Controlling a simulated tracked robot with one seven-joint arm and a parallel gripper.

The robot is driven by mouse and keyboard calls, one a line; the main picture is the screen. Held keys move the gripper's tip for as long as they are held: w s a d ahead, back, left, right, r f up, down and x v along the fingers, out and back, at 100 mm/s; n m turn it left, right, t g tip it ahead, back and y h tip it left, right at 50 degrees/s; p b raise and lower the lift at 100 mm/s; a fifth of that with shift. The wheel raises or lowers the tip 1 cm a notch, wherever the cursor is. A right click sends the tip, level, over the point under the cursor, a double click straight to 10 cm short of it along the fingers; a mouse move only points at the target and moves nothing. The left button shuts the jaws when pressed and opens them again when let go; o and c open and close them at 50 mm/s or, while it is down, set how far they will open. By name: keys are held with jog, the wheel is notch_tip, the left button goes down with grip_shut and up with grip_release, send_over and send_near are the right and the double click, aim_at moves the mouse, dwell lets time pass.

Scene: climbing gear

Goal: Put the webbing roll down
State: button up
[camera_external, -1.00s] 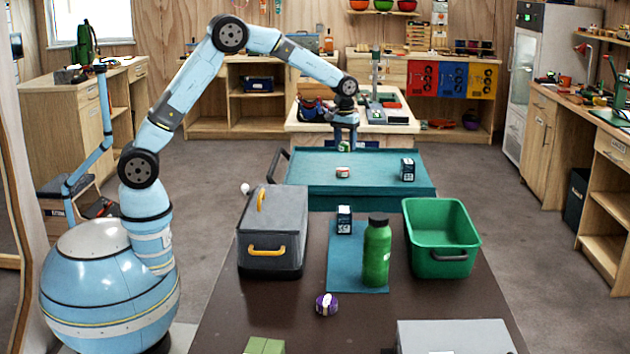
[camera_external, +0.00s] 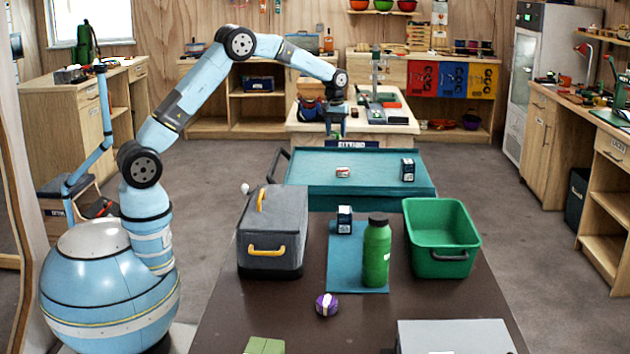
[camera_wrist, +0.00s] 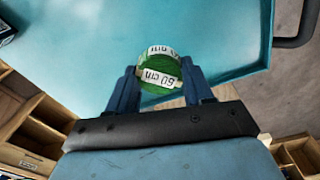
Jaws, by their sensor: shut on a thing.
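The webbing roll (camera_wrist: 161,70) is green with a white label band, seen in the wrist view. My gripper (camera_wrist: 161,88) is shut on it, with one blue finger at each side. In the external view my gripper (camera_external: 335,128) hangs beyond the far edge of the teal trolley top (camera_external: 290,187), or over that edge; I cannot tell which. The roll is too small there to make out clearly. In the wrist view the teal surface lies behind the roll, apparently with a gap.
A red-and-white roll (camera_external: 343,173) and a dark box (camera_external: 407,170) stand on the teal top, with bare room around them. The nearer brown table holds a grey toolbox (camera_external: 272,228), a green bottle (camera_external: 376,255), a green bin (camera_external: 440,262) and a purple roll (camera_external: 326,305).

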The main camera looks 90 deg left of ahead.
send_over(353, 160)
notch_tip(353, 160, down, 7)
jog(key=shift+s+f, duration=0.15)
jog(key=shift+f, duration=1.5)
jog(key=shift+f, duration=0.1)
jog(key=o, duration=1)
jog(key=r, duration=1.2)
jog(key=shift+s+d+r, duration=0.1)
jog(key=shift+s+d, duration=0.1)
